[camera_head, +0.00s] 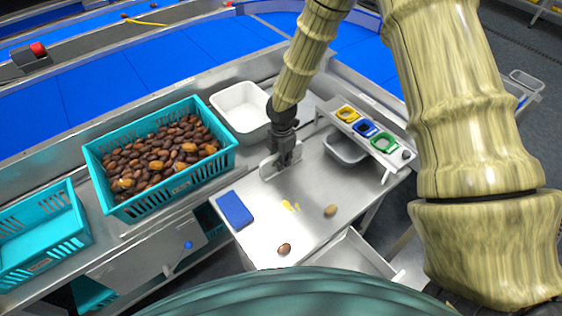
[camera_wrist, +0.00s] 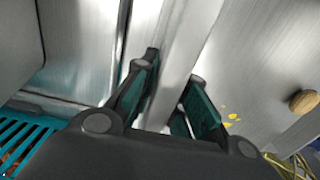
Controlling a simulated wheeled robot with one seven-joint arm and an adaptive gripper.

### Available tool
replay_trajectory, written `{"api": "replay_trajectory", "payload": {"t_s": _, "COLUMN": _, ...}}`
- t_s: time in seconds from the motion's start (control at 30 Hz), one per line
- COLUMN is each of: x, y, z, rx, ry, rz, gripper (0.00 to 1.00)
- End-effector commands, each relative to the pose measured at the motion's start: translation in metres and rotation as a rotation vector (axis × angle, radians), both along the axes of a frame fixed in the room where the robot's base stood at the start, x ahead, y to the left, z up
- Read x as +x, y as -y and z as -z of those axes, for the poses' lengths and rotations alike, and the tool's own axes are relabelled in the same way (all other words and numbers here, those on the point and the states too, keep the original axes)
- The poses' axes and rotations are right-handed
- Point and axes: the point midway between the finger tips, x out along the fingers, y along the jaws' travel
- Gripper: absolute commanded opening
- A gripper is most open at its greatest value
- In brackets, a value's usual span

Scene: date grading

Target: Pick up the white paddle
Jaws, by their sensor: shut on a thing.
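The white paddle (camera_head: 268,168) shows as a pale, thin piece at my gripper, over the steel table. In the wrist view, a pale upright strip (camera_wrist: 178,72) of it runs between the two fingers. My gripper (camera_head: 287,158) points down at the back part of the table. In the wrist view, its green-padded fingers (camera_wrist: 174,100) stand on either side of the strip and are shut on it. Part of the paddle is hidden behind the gripper. I cannot tell whether its lower edge touches the table.
A teal crate (camera_head: 228,160) of dates stands left, a white tub (camera_head: 222,96) behind. A blue pad (camera_head: 235,209), yellow smears (camera_head: 290,206) and two loose dates (camera_head: 330,210) (camera_head: 284,249) lie in front. A rack with coloured rings (camera_head: 375,146) stands right, over a grey bin (camera_head: 340,152).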

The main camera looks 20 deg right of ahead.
Motion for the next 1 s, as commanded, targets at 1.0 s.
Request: {"api": "replay_trajectory", "payload": {"t_s": 1.0, "x": -0.089, "y": 0.028, "z": -0.042, "rx": -0.001, "ry": -0.001, "rz": 0.000, "gripper": 0.00}}
